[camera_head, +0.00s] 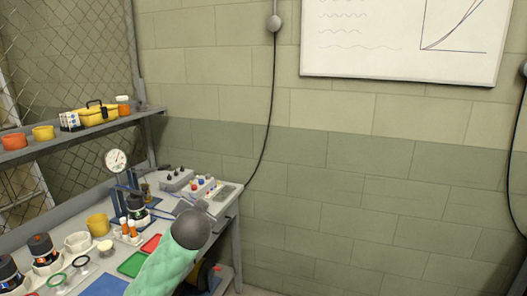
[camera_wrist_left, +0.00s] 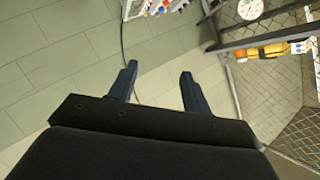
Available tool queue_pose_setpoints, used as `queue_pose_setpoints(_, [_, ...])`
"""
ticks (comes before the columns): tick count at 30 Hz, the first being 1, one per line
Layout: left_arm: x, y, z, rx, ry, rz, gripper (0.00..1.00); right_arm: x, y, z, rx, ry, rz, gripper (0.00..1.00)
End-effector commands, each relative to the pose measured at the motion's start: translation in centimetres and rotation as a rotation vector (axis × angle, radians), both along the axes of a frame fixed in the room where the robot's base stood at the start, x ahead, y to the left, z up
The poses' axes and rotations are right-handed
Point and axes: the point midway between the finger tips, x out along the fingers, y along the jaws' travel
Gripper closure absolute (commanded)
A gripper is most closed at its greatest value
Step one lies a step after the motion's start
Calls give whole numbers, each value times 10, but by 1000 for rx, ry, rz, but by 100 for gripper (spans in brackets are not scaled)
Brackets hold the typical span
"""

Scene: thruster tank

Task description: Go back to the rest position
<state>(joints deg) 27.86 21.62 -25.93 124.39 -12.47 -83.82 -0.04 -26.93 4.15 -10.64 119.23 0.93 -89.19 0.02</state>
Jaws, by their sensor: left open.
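My left gripper (camera_wrist_left: 158,80) shows in the left wrist view with its two dark fingers spread apart. Nothing is between the fingers. In the head view my left arm with its green sleeve and dark grey rounded joint (camera_head: 191,228) reaches up in front of the bench's right part. My right gripper is in neither view.
The workbench (camera_head: 228,208) holds a pressure gauge (camera_head: 116,160), a yellow cup (camera_head: 98,224), dark jars, a green tray (camera_head: 132,264), a red tray (camera_head: 151,243) and control boxes (camera_head: 203,188). A shelf (camera_head: 75,134) carries a yellow case (camera_head: 97,114).

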Motion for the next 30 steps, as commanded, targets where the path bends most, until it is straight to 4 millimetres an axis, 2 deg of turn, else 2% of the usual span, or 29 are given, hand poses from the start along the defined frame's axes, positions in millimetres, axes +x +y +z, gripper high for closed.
queue_pose_setpoints(1, [-13,-3,-30,-36,64,-3,51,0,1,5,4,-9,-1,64])
queue_pose_setpoints(9, [-79,-15,-142,-198,316,-26,51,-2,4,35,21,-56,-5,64])
queue_pose_setpoints(21, [-180,-26,-274,-383,543,-17,51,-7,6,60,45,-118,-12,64])
queue_pose_setpoints(30, [-267,-24,-369,-465,710,57,51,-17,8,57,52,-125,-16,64])
